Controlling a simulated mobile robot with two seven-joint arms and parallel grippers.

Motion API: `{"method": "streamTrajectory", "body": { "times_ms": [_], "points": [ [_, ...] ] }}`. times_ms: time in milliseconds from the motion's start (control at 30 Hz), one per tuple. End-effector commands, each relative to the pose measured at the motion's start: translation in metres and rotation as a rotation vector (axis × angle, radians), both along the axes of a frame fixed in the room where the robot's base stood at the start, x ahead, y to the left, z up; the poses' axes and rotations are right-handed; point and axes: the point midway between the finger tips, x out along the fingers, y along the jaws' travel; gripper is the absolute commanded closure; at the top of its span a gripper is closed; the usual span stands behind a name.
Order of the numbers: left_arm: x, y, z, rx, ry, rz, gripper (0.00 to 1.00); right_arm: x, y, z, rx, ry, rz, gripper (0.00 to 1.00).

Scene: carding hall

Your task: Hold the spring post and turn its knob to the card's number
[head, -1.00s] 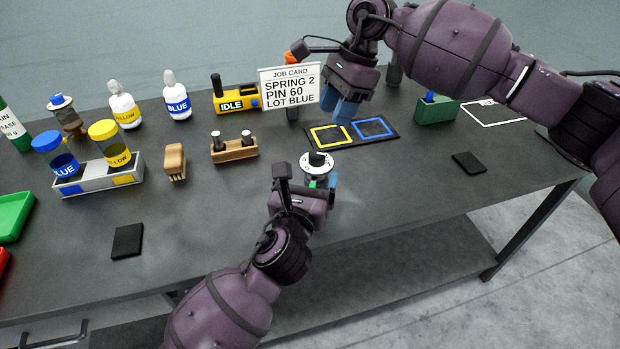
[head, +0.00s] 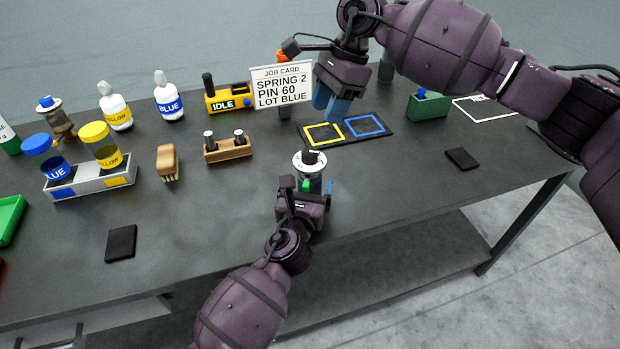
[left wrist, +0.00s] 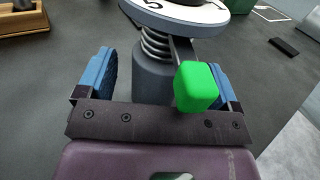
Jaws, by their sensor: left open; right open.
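The spring post (head: 311,180) stands upright near the table's front edge, with a white dial and a black knob (head: 310,157) on top. In the left wrist view its grey body (left wrist: 153,82), coil spring and numbered dial show, with a green block (left wrist: 196,88) at its front right. My left gripper (head: 312,188) is open, its blue fingers on either side of the post, apart from the body on the left. My right gripper (head: 331,108) is open and empty above the table behind the post. The job card (head: 282,86) reads SPRING 2, PIN 60, LOT BLUE.
A black mat with yellow and blue squares (head: 386,134) lies behind the post. A wooden block with two pins (head: 228,153) and a brush (head: 167,163) stand to the left. A yellow IDLE box (head: 228,104) is beside the card. A black pad (head: 462,158) lies to the right.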

Motion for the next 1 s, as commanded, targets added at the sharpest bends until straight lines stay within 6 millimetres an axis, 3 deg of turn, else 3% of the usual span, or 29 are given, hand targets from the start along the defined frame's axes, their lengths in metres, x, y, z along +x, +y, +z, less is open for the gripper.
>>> {"method": "streamTrajectory", "body": {
  "times_ms": [200, 567, 1000],
  "points": [
    [0.019, -0.004, 0.000, 0.000, 0.000, 0.000, 0.14, 0.000, 0.000, 0.000, 0.000, 0.000, 0.000, 0.57],
    [0.023, -0.005, 0.000, 0.000, 0.000, 0.000, 0.14, 0.000, 0.000, 0.000, 0.000, 0.000, 0.000, 0.57],
    [0.023, -0.004, 0.000, 0.000, 0.000, 0.000, 0.78, 0.000, 0.000, 0.000, 0.000, 0.000, 0.000, 0.57]
  ]
}}
